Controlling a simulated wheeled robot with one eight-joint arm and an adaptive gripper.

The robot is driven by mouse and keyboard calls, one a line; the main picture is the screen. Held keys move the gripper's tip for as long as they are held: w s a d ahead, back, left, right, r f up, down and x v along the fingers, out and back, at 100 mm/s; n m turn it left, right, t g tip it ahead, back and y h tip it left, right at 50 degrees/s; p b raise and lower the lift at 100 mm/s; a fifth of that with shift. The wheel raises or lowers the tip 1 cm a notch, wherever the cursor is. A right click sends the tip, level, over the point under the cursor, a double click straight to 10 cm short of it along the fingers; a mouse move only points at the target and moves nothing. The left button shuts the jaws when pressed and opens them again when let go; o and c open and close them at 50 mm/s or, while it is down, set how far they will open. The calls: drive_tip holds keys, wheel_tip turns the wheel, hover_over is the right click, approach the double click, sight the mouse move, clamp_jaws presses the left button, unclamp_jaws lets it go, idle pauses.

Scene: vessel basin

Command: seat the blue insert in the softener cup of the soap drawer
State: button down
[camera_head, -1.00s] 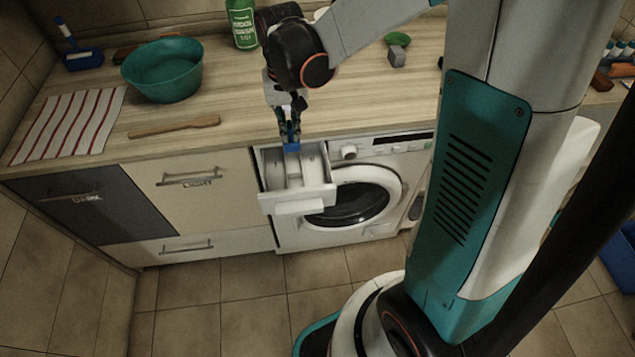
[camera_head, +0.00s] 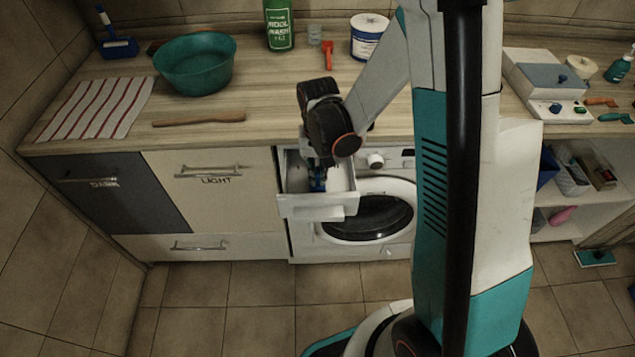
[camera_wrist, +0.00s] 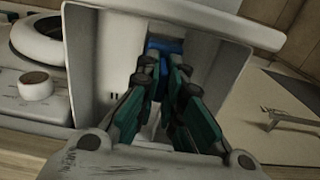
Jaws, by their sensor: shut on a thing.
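The soap drawer (camera_head: 317,207) is pulled out of the washing machine, and its compartments are open at the top. My gripper (camera_head: 318,180) reaches down inside it, with its wrist hiding much of the interior. In the wrist view my gripper (camera_wrist: 165,72) is shut on the blue insert (camera_wrist: 163,45), which shows at the fingertips between the drawer's pale walls (camera_wrist: 95,60). The fingers hide the insert's lower part. I cannot tell whether the insert touches the softener cup's floor. The wall left of the fingers bears a dark double-stroke mark.
The washing machine's dial (camera_head: 376,161) and round door (camera_head: 368,217) are right of the drawer. Cabinet fronts marked LIGHT (camera_head: 215,190) and DARK (camera_head: 100,195) are to the left. The counter above holds a teal bowl (camera_head: 195,68), a wooden stick (camera_head: 198,119) and a green bottle (camera_head: 279,25).

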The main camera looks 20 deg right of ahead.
sight(317, 182)
drive_tip(key=shift+f+b, duration=0.55)
drive_tip(key=shift+f, duration=1.3)
drive_tip(key=shift+f, duration=0.1)
drive_tip(key=c, duration=2.2)
unclamp_jaws()
drive_tip(key=shift+f, duration=0.1)
drive_tip(key=shift+o, duration=0.9)
